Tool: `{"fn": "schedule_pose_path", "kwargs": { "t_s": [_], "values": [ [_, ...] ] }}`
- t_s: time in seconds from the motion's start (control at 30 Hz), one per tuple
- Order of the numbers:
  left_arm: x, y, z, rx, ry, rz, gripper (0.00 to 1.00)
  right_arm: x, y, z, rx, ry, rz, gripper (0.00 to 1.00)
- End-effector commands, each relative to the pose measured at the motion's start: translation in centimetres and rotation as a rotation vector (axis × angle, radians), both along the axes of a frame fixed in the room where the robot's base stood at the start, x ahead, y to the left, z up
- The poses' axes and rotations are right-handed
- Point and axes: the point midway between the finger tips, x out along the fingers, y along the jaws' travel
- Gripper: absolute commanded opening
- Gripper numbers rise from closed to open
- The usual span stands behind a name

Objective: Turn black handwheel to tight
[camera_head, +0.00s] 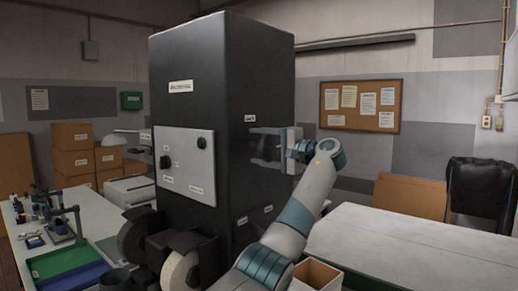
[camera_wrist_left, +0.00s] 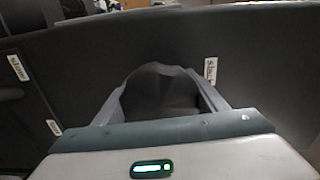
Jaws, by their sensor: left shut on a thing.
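The black handwheel (camera_wrist_left: 162,92) is on the side of a tall black cabinet (camera_head: 222,65). My left gripper (camera_head: 268,147) reaches this side, its fingers on either side of the handwheel and shut on it. In the left wrist view the handwheel's dark rounded body fills the space between the fingers. Small white labels (camera_wrist_left: 211,70) sit around it; their text is too small to read surely. In the head view the handwheel is mostly hidden by the gripper. My right gripper is not in view.
A grey panel (camera_head: 186,172) with a black knob (camera_head: 165,162) is on the cabinet's front. Dark rolls (camera_head: 136,238) stand below it. A white table (camera_head: 420,245) is at right, with an open cardboard box (camera_head: 316,275) before it. A left bench holds green and blue trays (camera_head: 60,262).

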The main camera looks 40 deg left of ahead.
Motion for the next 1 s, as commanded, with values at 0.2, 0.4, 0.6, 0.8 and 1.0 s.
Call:
{"fn": "schedule_pose_path", "kwargs": {
  "t_s": [0.2, 0.4, 0.6, 0.8, 1.0],
  "values": [
    [0.05, -0.04, 0.14, 0.005, 0.049, -0.003, 0.43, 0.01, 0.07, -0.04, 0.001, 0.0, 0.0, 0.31],
    [0.04, -0.04, 0.14, 0.006, 0.057, -0.003, 0.43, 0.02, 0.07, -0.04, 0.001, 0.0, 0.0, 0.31],
    [0.04, -0.03, 0.13, 0.007, 0.057, -0.002, 0.43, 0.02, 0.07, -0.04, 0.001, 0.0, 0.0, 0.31],
    [0.03, -0.02, 0.08, 0.005, 0.056, -0.001, 0.84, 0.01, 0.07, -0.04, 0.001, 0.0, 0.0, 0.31],
    [0.01, -0.06, 0.01, 0.004, 0.056, -0.001, 0.84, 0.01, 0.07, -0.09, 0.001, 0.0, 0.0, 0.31]
  ]
}}
